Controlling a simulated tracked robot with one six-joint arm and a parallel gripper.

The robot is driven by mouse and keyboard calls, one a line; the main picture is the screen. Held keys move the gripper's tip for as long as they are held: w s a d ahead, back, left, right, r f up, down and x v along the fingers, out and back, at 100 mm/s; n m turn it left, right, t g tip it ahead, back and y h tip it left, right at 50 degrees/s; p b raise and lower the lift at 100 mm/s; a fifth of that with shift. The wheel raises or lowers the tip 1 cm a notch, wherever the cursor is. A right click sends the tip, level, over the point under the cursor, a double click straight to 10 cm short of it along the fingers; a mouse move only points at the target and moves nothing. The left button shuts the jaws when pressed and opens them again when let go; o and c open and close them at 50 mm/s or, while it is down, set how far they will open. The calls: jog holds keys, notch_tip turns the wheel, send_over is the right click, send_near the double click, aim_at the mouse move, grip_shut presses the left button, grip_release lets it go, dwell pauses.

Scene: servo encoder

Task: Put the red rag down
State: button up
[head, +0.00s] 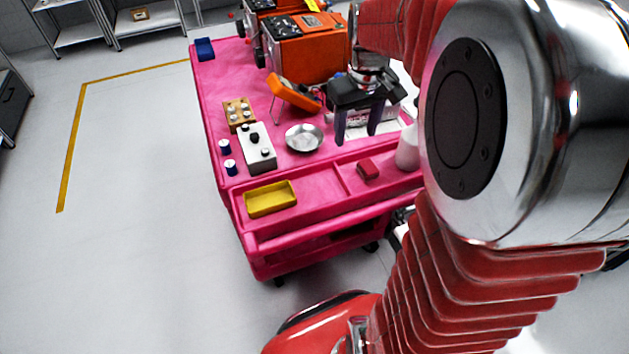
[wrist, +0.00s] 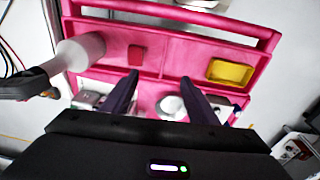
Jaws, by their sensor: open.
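The red rag (head: 368,169) lies as a small folded block in the right front compartment of the pink cart (head: 215,110). It also shows in the wrist view (wrist: 136,53), beyond and a little left of the fingers. My gripper (head: 356,136) is open and empty above the cart top, behind the rag in the head view. In the wrist view its two dark fingers (wrist: 160,85) are spread apart with nothing between them. The rag is apart from both fingers.
A yellow tray (head: 270,198) sits in the left front compartment. A white bottle (head: 407,150) stands right of the rag. A metal bowl (head: 304,138), a switch box (head: 257,148), an orange meter (head: 290,93) and orange machines (head: 305,48) stand on the cart top.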

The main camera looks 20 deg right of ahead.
jog(key=s+a+r+t, duration=0.2)
jog(key=s+a, duration=0.5)
jog(key=a, duration=0.1)
jog(key=s+a+r+t, duration=0.2)
jog(key=s+a, duration=0.5)
jog(key=a, duration=0.2)
jog(key=shift+r+y, duration=0.3)
jog(key=shift+r, duration=0.1)
jog(key=shift+c, duration=0.6)
